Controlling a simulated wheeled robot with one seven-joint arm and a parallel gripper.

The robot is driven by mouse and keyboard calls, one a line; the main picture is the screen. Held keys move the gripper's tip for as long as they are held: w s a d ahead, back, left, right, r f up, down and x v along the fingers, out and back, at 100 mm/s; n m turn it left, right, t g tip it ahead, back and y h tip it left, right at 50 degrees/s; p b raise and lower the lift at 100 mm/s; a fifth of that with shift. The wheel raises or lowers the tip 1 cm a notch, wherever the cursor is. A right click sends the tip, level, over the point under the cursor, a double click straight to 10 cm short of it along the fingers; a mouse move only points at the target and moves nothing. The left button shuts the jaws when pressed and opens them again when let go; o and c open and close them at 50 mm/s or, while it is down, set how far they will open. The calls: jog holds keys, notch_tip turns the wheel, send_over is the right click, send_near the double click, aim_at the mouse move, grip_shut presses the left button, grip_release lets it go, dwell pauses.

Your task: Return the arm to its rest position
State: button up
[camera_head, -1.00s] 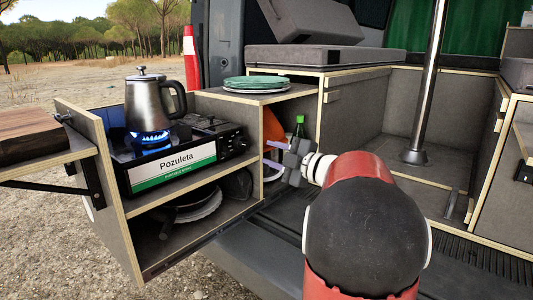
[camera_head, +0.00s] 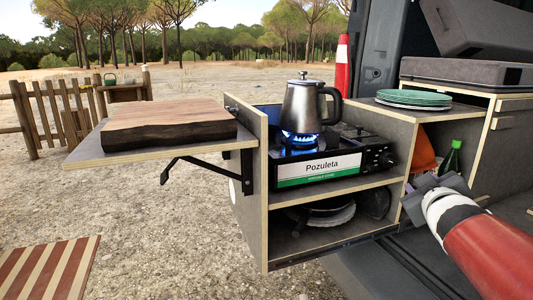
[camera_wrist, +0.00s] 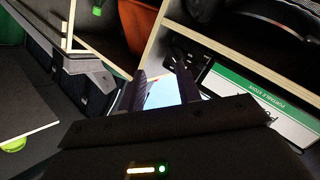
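My gripper (camera_head: 408,192) is at the right in the head view, in front of the open right end of the kitchen unit. It holds nothing that I can see. In the wrist view its two dark fingers (camera_wrist: 160,82) stand apart with a bright gap between them. My red and white arm reaches in from the lower right in the head view, bent low beside the unit.
The kitchen unit bears a stove (camera_head: 318,168) with a lit blue flame under a steel kettle (camera_head: 302,104). Green plates (camera_head: 413,98) and a green bottle (camera_head: 452,160) are near my gripper. A wooden board (camera_head: 168,122) lies on the side shelf (camera_head: 88,153). Gravel ground is open in front.

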jog(key=s+a+f+m+g+y, duration=0.2)
jog(key=s+a+f+g, duration=0.3)
jog(key=s+a+f, duration=0.3)
jog(key=s+a+f+m+g+y, duration=0.2)
jog(key=s+a+f+g, duration=0.3)
jog(key=s+a+f, duration=0.4)
jog(key=s, duration=0.5)
jog(key=shift+s+a, duration=0.2)
jog(key=shift+a, duration=0.15)
